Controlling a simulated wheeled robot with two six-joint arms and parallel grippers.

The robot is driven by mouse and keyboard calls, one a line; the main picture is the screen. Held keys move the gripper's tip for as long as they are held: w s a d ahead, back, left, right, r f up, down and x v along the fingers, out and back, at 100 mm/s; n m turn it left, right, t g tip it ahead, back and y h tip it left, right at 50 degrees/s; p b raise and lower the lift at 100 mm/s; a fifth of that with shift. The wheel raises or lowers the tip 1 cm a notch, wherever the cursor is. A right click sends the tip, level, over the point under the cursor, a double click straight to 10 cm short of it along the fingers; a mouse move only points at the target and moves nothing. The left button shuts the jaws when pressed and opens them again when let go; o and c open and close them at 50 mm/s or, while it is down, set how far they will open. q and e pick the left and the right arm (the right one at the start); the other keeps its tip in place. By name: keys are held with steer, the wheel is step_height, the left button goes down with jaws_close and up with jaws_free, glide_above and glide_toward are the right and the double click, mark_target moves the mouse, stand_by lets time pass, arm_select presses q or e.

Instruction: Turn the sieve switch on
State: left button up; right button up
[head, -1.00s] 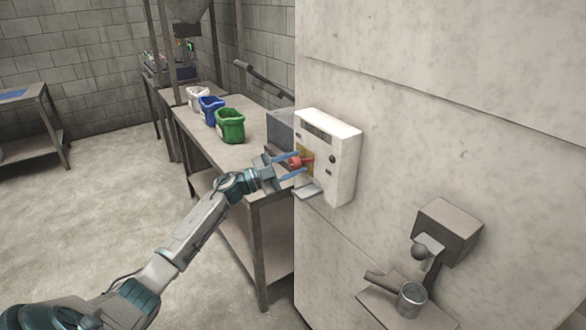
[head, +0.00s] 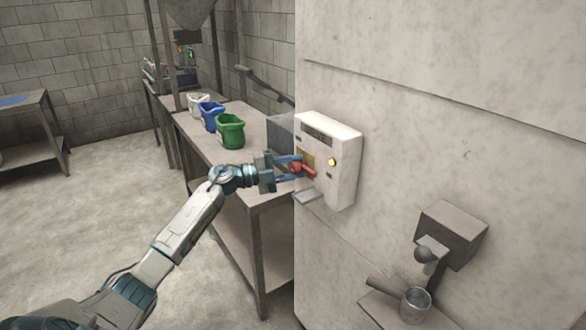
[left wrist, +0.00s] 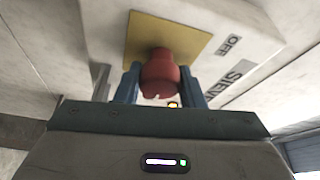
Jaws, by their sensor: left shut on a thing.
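The sieve switch is a red knob (head: 297,167) on a yellow plate (left wrist: 200,47), on the front of a white control box (head: 343,165) fixed to the wall. In the left wrist view the red knob (left wrist: 160,75) sits between the two blue fingers of my left gripper (left wrist: 158,88), which is shut on it. In the head view the left gripper (head: 291,169) reaches the box from the left. A round lamp (head: 332,162) on the box glows yellow. The label beside the plate reads OFF and part of a word like SIEVE. My right gripper is not in view.
A metal table (head: 195,128) behind the arm holds a green bag (head: 230,131), a blue bag (head: 211,116) and a white bag (head: 198,103).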

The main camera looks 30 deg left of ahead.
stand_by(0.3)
arm_select(q)
steer(key=o, duration=1)
steer(key=shift+b+v, duration=2.25)
steer(key=shift+v, duration=3.15)
steer(key=shift+f, duration=0.1)
